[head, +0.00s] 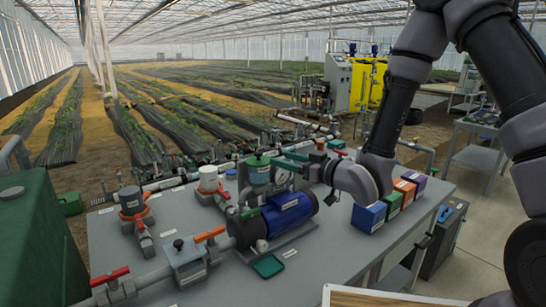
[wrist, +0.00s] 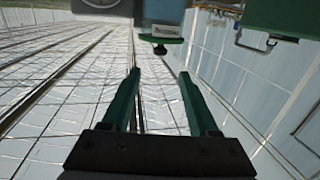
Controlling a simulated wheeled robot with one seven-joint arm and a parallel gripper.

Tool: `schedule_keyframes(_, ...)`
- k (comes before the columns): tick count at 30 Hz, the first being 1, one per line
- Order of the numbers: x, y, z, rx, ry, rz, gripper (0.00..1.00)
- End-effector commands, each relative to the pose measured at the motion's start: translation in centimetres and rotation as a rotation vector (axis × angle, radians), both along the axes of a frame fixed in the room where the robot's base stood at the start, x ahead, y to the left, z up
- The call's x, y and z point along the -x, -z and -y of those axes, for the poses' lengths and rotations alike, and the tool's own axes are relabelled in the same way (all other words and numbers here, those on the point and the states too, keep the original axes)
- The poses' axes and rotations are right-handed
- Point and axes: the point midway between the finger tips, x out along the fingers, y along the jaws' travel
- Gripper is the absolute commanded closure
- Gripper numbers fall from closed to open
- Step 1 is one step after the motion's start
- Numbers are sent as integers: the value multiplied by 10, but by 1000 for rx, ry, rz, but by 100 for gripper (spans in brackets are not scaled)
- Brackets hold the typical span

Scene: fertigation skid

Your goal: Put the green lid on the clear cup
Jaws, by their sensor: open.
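A round green lid-like top (head: 258,161) shows in the head view, on or over a pale, upright body behind the blue pump. I cannot tell whether that body is the clear cup, or whether the top is seated on it. My gripper (head: 284,158) is just to the right of this top, its green fingers pointing left, near the gauge. In the wrist view my gripper (wrist: 158,75) has its fingers well apart, with nothing between them. No clear cup can be picked out for sure.
The blue pump (head: 288,212) and pipework with red-handled valves crowd the grey table (head: 340,240). A flat green square (head: 268,266) lies at the front. A white-topped fitting (head: 208,180) stands left. Blue, green, orange and purple boxes (head: 369,216) line the right side.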

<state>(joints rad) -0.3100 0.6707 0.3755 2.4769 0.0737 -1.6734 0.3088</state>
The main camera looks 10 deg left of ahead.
Motion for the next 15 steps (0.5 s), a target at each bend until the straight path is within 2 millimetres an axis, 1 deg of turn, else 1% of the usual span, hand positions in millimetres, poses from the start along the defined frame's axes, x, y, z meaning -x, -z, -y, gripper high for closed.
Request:
schedule_keyframes(1, 2, 0, 5, 0, 1, -1, 40)
schedule_keyframes(3, 5, 0, 9, 0, 0, -1, 40)
schedule_keyframes(10, 5, -1, 12, 2, 3, 0, 40)
schedule_keyframes(13, -6, -7, 19, 29, 34, -6, 40)
schedule_keyframes(15, -22, -14, 33, 71, 85, -22, 40)
